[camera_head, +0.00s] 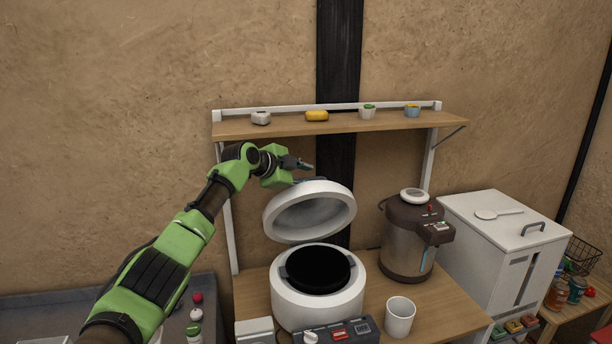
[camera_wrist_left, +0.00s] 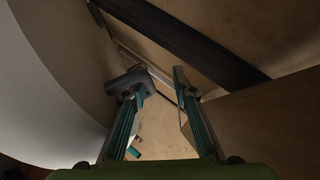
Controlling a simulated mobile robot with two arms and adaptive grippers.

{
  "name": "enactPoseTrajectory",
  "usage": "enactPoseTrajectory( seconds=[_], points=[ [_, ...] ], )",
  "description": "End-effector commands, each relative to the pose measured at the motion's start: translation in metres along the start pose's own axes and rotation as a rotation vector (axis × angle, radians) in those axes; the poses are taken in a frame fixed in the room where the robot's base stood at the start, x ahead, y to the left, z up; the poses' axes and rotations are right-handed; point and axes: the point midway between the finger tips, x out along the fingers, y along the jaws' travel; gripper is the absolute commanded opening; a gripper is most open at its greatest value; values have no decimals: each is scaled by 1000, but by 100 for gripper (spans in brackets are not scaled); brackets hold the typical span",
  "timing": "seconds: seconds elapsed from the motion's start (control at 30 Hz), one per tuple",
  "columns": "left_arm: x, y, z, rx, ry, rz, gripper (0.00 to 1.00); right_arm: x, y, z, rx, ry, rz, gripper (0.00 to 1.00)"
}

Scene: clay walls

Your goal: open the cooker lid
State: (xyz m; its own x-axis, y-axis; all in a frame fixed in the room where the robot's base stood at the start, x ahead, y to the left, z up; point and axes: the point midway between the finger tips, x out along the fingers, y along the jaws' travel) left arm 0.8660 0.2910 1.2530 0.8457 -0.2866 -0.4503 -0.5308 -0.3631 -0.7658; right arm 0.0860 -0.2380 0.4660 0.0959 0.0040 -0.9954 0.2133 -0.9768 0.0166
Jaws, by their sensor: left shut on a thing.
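The white cooker (camera_head: 318,300) stands on the wooden table with its dark inner pot (camera_head: 318,268) showing. Its round lid (camera_head: 310,213) is raised and tilted back above the pot, its grey underside facing forward. My left gripper (camera_head: 306,172) is at the top edge of the lid, shut on the lid handle; the grip itself is small and partly hidden. In the left wrist view the grey handle (camera_wrist_left: 130,79) lies at the left finger of my left gripper (camera_wrist_left: 158,86), and the pale lid (camera_wrist_left: 55,85) fills the left side. My right gripper is not in view.
A brown and steel water dispenser (camera_head: 408,240) and a white cup (camera_head: 398,317) stand right of the cooker. A wooden shelf (camera_head: 340,124) with small items runs above the lid. A white bin (camera_head: 505,245) stands further right. A control panel (camera_head: 340,331) is in front.

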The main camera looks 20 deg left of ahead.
Motion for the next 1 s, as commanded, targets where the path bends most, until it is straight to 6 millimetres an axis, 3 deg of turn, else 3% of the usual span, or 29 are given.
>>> enactPoseTrajectory(
  seconds=[0.03,0.27,0.47,1.0],
  points=[
    [2,4,9,-2,-14,1,15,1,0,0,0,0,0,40],
    [2,5,10,-2,-16,4,15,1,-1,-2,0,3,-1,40],
    [-12,5,10,0,-16,2,15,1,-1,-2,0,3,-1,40],
    [-102,0,-2,5,-5,-7,15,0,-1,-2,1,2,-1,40]
  ],
)
